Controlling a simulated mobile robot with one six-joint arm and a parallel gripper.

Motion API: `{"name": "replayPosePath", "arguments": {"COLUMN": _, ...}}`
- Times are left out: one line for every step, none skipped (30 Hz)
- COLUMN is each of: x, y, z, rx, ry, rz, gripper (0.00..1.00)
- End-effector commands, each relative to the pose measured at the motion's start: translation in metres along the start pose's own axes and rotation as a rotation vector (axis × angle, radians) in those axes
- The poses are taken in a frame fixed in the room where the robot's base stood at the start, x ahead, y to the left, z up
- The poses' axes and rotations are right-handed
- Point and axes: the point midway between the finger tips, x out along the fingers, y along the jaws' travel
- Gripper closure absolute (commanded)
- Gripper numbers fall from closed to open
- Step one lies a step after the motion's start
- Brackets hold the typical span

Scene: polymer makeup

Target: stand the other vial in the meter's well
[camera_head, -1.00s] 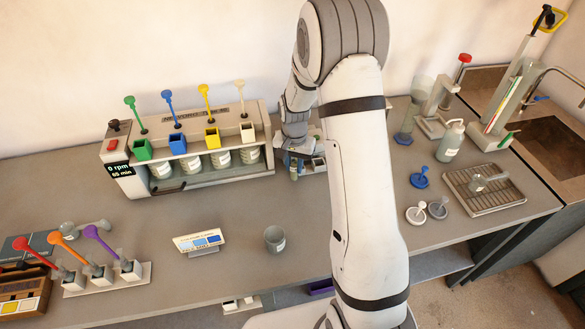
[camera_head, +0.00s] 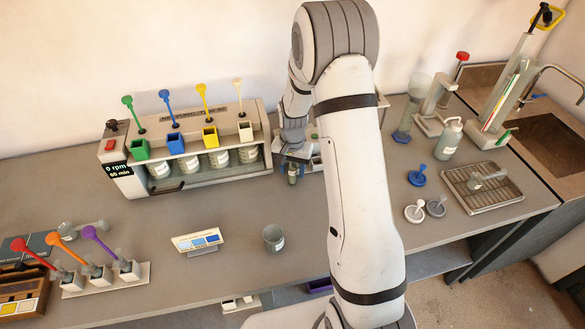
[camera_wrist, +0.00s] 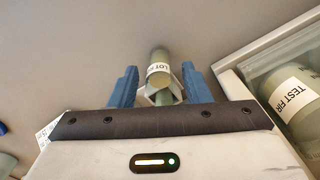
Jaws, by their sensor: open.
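A grey-green vial (camera_wrist: 159,62) with a white label reading "LOT" stands out between my gripper's two blue fingers in the wrist view. My gripper (camera_wrist: 160,86) is open, with a gap on each side of the vial. A pale bracket-like piece shows around the vial's lower part. In the head view my gripper (camera_head: 293,156) is behind my arm, at the right end of the long bench unit, and a small vial (camera_head: 292,173) shows just below it. I cannot tell for sure which device is the meter, and its well is not clearly visible.
The bench unit (camera_head: 190,160) with several coloured paddles and labelled jars stands close to the left of my gripper. A labelled grey cup (camera_head: 273,238) and a small sign (camera_head: 197,241) stand in front. A drain rack (camera_head: 482,187) and blue stand (camera_head: 417,178) are right.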

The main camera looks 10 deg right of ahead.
Motion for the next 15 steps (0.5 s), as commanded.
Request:
{"name": "replayPosePath", "arguments": {"x": -0.002, "y": 0.0, "z": 0.0, "rx": 0.0, "ry": 0.0, "rz": 0.0, "gripper": 0.57}}
{"name": "replayPosePath", "arguments": {"x": -0.004, "y": 0.0, "z": 0.0, "rx": 0.0, "ry": 0.0, "rz": 0.0, "gripper": 0.57}}
{"name": "replayPosePath", "arguments": {"x": -0.006, "y": 0.0, "z": 0.0, "rx": 0.0, "ry": 0.001, "rz": -0.001, "gripper": 0.57}}
{"name": "replayPosePath", "arguments": {"x": -0.009, "y": -0.001, "z": -0.001, "rx": 0.0, "ry": 0.002, "rz": -0.001, "gripper": 0.57}}
{"name": "replayPosePath", "arguments": {"x": -0.013, "y": -0.001, "z": -0.001, "rx": -0.001, "ry": 0.004, "rz": -0.002, "gripper": 0.57}}
{"name": "replayPosePath", "arguments": {"x": -0.02, "y": -0.001, "z": -0.001, "rx": -0.001, "ry": 0.005, "rz": -0.003, "gripper": 0.57}}
{"name": "replayPosePath", "arguments": {"x": -0.025, "y": -0.001, "z": -0.001, "rx": -0.001, "ry": 0.005, "rz": -0.003, "gripper": 0.57}}
{"name": "replayPosePath", "arguments": {"x": -0.032, "y": -0.001, "z": -0.001, "rx": -0.001, "ry": 0.006, "rz": -0.003, "gripper": 0.57}}
{"name": "replayPosePath", "arguments": {"x": -0.04, "y": -0.001, "z": -0.001, "rx": -0.001, "ry": 0.006, "rz": -0.003, "gripper": 0.57}}
{"name": "replayPosePath", "arguments": {"x": -0.048, "y": -0.001, "z": -0.001, "rx": -0.001, "ry": 0.007, "rz": -0.004, "gripper": 0.57}}
{"name": "replayPosePath", "arguments": {"x": -0.054, "y": -0.001, "z": -0.001, "rx": -0.001, "ry": 0.007, "rz": -0.004, "gripper": 0.57}}
{"name": "replayPosePath", "arguments": {"x": -0.063, "y": -0.001, "z": -0.001, "rx": -0.001, "ry": 0.006, "rz": -0.003, "gripper": 0.57}}
{"name": "replayPosePath", "arguments": {"x": -0.07, "y": -0.001, "z": -0.001, "rx": -0.001, "ry": 0.006, "rz": -0.003, "gripper": 0.57}}
{"name": "replayPosePath", "arguments": {"x": -0.076, "y": -0.001, "z": -0.001, "rx": -0.001, "ry": 0.005, "rz": -0.003, "gripper": 0.57}}
{"name": "replayPosePath", "arguments": {"x": -0.084, "y": -0.001, "z": -0.001, "rx": -0.001, "ry": 0.005, "rz": -0.003, "gripper": 0.57}}
